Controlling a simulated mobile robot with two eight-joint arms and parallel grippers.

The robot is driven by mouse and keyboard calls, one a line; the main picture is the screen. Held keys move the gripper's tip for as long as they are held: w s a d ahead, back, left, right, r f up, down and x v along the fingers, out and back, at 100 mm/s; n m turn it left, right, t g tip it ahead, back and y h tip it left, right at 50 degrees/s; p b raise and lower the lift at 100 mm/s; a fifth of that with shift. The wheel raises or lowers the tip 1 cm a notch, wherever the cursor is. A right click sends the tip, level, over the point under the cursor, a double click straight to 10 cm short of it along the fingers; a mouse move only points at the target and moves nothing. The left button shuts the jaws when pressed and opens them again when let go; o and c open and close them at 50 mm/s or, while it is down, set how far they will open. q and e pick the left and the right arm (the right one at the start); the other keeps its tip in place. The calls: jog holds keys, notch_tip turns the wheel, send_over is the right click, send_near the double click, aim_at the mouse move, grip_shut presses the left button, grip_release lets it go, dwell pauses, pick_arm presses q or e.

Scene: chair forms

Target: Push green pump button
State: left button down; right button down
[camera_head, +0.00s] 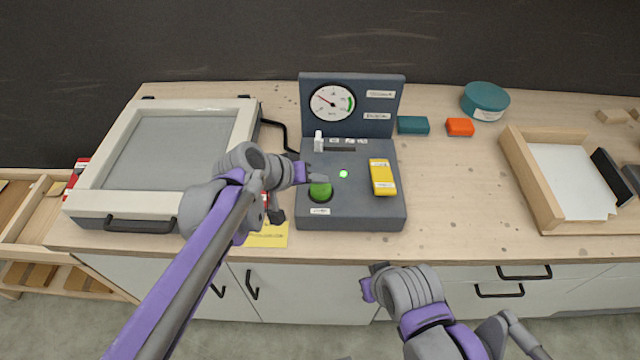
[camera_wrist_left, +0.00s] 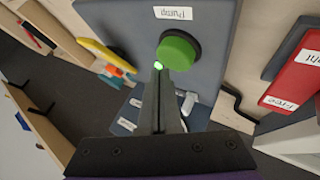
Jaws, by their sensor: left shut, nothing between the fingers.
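The green pump button (camera_head: 320,191) is a round knob on the dark control box (camera_head: 365,216), above a small label. It also shows in the left wrist view (camera_wrist_left: 178,52), beside a label reading "Pump". My left gripper (camera_head: 322,178) is shut and empty, with its fingertips over the button's upper edge in the head view. In the left wrist view the closed fingertips (camera_wrist_left: 158,72) appear at the button's lower left edge; I cannot tell whether they touch it. A small green light (camera_head: 343,174) glows right of the button. My right gripper (camera_head: 372,277) is low, in front of the counter; its jaws are unclear.
A yellow block (camera_head: 382,177) sits on the box's right side, and a gauge panel (camera_head: 378,105) stands behind. A large framed grey screen (camera_head: 165,150) is left. Teal and orange blocks (camera_head: 460,127) lie right of the panel. A wooden tray (camera_head: 535,180) stands far right.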

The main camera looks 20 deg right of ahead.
aim_at(317, 191)
pick_arm(q)
notch_tip(317, 191, up, 6)
jog(key=p, duration=0.4)
dwell(0.4)
dwell(1.1)
